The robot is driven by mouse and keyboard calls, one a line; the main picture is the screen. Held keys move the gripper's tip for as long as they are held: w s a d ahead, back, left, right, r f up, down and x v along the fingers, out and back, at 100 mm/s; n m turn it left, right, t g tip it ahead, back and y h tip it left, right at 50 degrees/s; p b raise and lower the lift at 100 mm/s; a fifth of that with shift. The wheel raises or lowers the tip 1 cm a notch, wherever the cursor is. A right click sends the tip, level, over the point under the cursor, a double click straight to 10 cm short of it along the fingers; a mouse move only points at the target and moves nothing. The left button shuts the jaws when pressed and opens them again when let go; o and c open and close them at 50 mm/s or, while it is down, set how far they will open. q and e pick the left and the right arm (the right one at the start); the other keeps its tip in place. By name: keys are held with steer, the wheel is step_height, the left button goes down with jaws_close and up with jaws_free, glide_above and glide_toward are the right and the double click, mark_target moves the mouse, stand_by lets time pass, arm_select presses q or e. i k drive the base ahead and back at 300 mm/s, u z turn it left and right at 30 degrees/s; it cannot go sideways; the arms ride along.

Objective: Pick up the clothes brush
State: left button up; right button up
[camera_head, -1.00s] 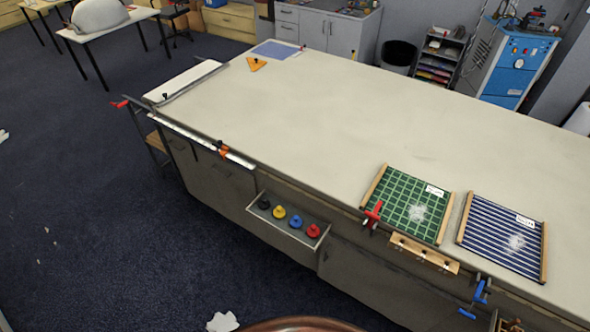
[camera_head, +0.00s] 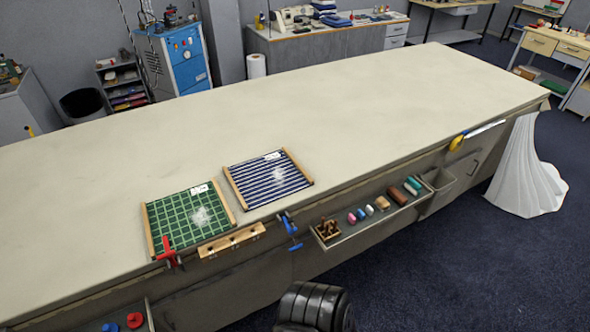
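A shelf tray (camera_head: 352,233) hangs on the front side of the long table and holds a row of small items. A tan, wooden-looking item (camera_head: 382,202) and a reddish-brown one (camera_head: 397,195) lie in the row. Either could be the clothes brush, but they are too small to tell. Neither of my grippers shows in the view.
The long table (camera_head: 400,95) has a wide clear top. A green checked cloth frame (camera_head: 178,214) and a blue striped one (camera_head: 250,196) lie near its front edge. Red and blue clamps (camera_head: 290,226) grip the edge. A black ribbed thing (camera_head: 315,305) stands in front.

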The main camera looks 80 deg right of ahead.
mark_target(396, 195)
steer(key=z, duration=3.7)
steer(key=i, duration=1)
steer(key=z, duration=0.05)
